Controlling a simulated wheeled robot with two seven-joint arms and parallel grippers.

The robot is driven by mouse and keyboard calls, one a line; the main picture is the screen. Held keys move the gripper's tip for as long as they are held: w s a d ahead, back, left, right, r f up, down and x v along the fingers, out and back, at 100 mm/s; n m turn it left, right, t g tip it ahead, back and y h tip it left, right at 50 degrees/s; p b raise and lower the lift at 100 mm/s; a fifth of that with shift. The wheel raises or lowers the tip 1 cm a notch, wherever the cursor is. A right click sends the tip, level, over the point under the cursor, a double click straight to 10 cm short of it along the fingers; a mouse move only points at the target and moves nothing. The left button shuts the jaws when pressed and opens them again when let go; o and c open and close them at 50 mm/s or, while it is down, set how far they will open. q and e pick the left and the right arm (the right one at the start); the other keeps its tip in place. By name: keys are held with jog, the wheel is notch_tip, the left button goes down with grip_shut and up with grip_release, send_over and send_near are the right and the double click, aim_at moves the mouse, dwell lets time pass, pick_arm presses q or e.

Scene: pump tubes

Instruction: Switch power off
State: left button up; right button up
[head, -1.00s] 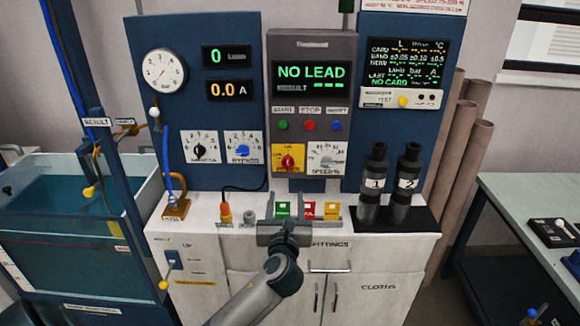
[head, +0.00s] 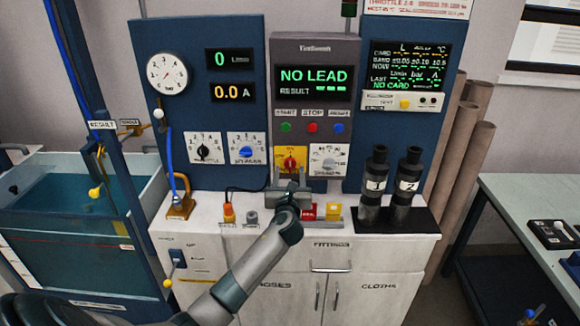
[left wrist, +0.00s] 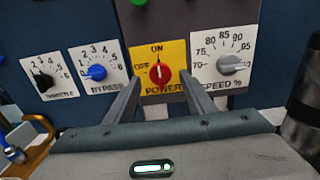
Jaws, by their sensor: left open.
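The red power knob (head: 290,163) sits on a yellow plate on the grey control panel. In the left wrist view the knob (left wrist: 160,75) has its pointer upward at ON, with OFF to its left. My left gripper (head: 289,182) is open just below and in front of the knob. In the wrist view the two fingers of the left gripper (left wrist: 160,88) show on either side of the knob's lower part. I cannot tell how much gap is left in depth. My right gripper is not in view.
The speed dial (left wrist: 230,65) is close right of the power plate, and the blue bypass knob (left wrist: 97,72) is to its left. Two black cylinders (head: 373,185) stand to the right on the counter. The panel display (head: 313,82) reads NO LEAD. A water tank (head: 70,215) is at left.

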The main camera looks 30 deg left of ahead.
aim_at(290, 166)
pick_arm(q)
jog(key=shift+x, duration=1.65)
jog(key=c, duration=1)
